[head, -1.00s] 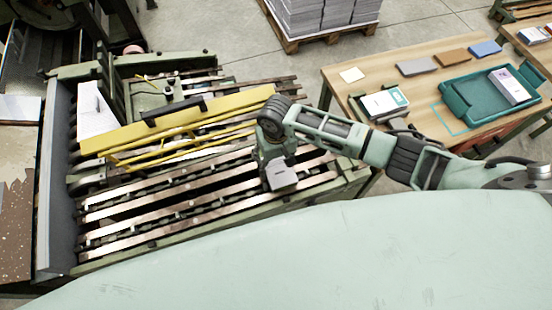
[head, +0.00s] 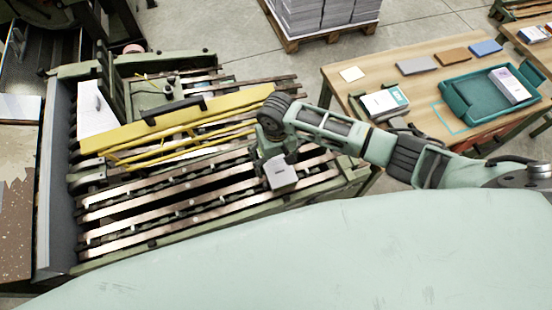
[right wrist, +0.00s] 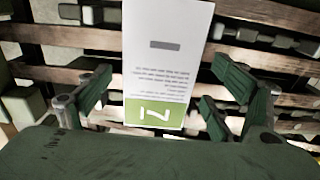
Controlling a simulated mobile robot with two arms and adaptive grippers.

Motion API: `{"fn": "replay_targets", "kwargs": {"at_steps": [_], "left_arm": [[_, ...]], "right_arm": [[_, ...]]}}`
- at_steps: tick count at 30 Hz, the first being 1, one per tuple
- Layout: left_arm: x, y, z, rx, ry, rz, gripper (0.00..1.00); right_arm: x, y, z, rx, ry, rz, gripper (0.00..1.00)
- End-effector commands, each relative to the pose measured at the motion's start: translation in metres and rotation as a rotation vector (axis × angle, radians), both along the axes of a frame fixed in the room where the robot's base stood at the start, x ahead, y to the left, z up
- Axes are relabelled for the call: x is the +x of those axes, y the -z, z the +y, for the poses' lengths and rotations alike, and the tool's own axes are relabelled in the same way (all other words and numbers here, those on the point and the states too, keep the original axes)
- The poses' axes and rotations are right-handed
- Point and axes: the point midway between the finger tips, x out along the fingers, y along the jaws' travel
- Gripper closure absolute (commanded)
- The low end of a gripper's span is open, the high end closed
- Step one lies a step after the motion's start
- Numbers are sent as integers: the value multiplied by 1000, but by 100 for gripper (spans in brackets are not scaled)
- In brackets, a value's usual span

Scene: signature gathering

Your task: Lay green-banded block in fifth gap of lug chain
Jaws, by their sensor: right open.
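The green-banded block (right wrist: 165,70) is white with printed text, a grey bar and a green band marked with a white figure. In the right wrist view it lies between the spread fingers of my right gripper (right wrist: 160,95), which is open, with visible room on both sides. My left gripper is out of view.
A yellow guard (head: 180,118) with a black handle spans the machine behind the chain. A wooden table (head: 440,118) at the right holds a teal tray (head: 487,103) and several blocks. A pallet of paper stacks (head: 320,18) stands behind.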

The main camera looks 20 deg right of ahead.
Motion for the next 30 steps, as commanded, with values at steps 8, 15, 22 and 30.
{"fn": "replay_targets", "kwargs": {"at_steps": [8,15,22,30], "left_arm": [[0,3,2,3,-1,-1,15],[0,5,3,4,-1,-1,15],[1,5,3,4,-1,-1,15],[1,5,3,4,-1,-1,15]], "right_arm": [[1,-46,0,1,0,-4,15],[1,-69,0,1,0,-1,15],[0,-70,0,0,0,0,15],[0,-70,0,0,0,0,15]]}}
